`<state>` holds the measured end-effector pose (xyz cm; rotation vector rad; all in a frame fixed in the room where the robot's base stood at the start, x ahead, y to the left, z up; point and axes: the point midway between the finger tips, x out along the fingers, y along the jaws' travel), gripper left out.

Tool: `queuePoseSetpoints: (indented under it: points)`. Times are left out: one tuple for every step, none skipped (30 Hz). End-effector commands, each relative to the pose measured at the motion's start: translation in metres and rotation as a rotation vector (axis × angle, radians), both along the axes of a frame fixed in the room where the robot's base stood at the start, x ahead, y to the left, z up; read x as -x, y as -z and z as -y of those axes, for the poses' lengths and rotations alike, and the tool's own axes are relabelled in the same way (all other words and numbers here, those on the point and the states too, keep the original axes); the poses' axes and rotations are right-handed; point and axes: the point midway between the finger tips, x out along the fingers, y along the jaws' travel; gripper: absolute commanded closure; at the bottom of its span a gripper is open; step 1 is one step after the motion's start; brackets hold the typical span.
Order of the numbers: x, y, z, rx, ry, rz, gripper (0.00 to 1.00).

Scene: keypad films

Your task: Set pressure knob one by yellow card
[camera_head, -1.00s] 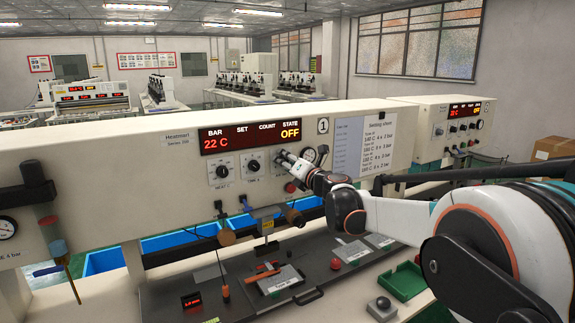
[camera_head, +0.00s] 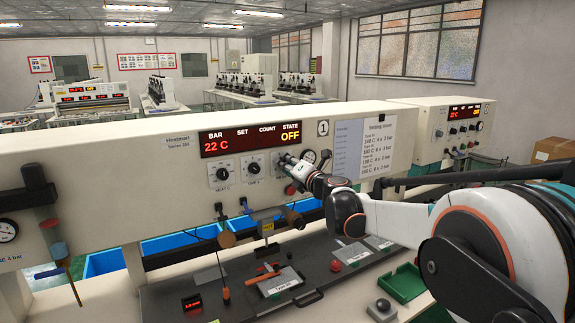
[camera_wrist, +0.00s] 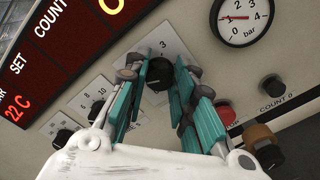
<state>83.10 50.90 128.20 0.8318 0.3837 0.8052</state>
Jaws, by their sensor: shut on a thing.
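In the wrist view the teal-padded fingers of my gripper (camera_wrist: 158,92) are closed around a black knob (camera_wrist: 160,74) on the cream panel. A white dial plate with a 3 shows behind it; the knob's pointer is not readable. A round gauge marked bar (camera_wrist: 243,17) is up and right of it. In the head view my gripper (camera_head: 284,161) reaches the panel right of the time knob and hides the held knob. A setting sheet (camera_head: 378,147) with rows of settings is fixed at the right of the panel. I cannot make out a yellow card.
The heat knob (camera_head: 222,174) and time knob (camera_head: 253,169) sit left of my gripper. A red button (camera_wrist: 225,113) and a count knob (camera_wrist: 272,87) are close on the right. The red display (camera_head: 250,138) reads 22 C and OFF. A green tray (camera_head: 404,283) stands below.

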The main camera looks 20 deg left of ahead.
Motion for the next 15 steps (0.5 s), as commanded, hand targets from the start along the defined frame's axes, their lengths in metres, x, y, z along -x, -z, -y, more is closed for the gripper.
queuePoseSetpoints:
  points:
    - [-0.0005,-0.0010,0.0004,-0.023,0.001,-0.027,1.00]
    - [-0.0005,-0.0011,0.0004,-0.040,0.001,-0.046,1.00]
    - [-0.0006,-0.0010,0.0005,-0.063,0.001,-0.073,1.00]
    - [-0.0006,-0.0009,0.0005,-0.080,0.001,-0.094,1.00]
    - [-0.0007,-0.0008,0.0006,-0.098,0.001,-0.115,1.00]
    - [-0.0006,-0.0006,0.0007,-0.123,0.001,-0.144,1.00]
    - [-0.0007,-0.0005,0.0007,-0.141,0.001,-0.165,1.00]
    - [-0.0006,-0.0004,0.0008,-0.160,0.001,-0.187,1.00]
    - [-0.0006,-0.0002,0.0008,-0.185,0.001,-0.217,1.00]
    - [-0.0007,-0.0001,0.0009,-0.203,0.001,-0.238,1.00]
    - [-0.0007,0.0000,0.0010,-0.221,0.001,-0.259,1.00]
    - [-0.0007,0.0001,0.0010,-0.247,0.001,-0.289,1.00]
    - [-0.0007,0.0002,0.0010,-0.265,0.001,-0.310,1.00]
    - [-0.0008,0.0003,0.0010,-0.283,0.001,-0.332,1.00]
    - [-0.0008,0.0005,0.0011,-0.307,0.001,-0.360,1.00]
